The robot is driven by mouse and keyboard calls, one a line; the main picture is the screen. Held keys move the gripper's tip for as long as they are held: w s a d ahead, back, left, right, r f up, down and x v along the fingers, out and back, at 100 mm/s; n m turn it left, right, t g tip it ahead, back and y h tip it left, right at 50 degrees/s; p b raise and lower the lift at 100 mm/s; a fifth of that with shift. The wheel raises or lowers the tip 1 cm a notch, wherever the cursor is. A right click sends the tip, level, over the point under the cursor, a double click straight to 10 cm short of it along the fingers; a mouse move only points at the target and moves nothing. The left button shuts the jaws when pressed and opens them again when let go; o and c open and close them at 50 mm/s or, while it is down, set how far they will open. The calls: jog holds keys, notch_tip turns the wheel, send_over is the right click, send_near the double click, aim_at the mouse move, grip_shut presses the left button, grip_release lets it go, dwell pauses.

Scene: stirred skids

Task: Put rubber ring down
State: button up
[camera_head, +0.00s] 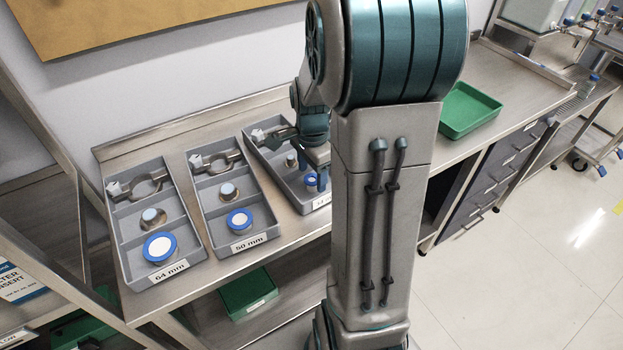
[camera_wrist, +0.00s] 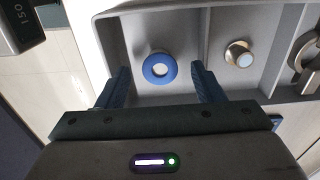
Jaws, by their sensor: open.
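A blue rubber ring (camera_wrist: 159,68) with a pale centre lies on the floor of a grey tray's end compartment. It also shows in the head view (camera_head: 311,181), in the rightmost tray (camera_head: 262,168). My gripper (camera_wrist: 160,84) is open, with one dark blue finger on each side of the ring and a clear gap between finger and ring on both sides. In the head view my gripper (camera_head: 316,181) points down over the same front compartment, and my arm partly hides the tray.
The tray's middle compartment holds a small metal fitting (camera_wrist: 239,54); the far one holds a clamp (camera_wrist: 306,58). Trays labelled 64 mm (camera_head: 125,262) and 50 mm (camera_head: 205,228) stand to the left with similar parts. A green tray (camera_head: 469,111) sits farther right on the bench.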

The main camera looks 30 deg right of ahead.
jog(key=shift+f, duration=0.2)
dwell(0.3)
jog(key=c, duration=1.1)
jog(key=shift+r, duration=0.15)
jog(key=shift+c, duration=0.2)
notch_tip(320, 180, up, 5)
jog(key=shift+f, duration=0.1)
jog(key=s+d+r, duration=0.2)
jog(key=d+r, duration=0.4)
jog(key=d, duration=0.5)
jog(key=shift+d+r, duration=0.2)
jog(key=shift+r, duration=0.05)
jog(key=shift+s, duration=0.1)
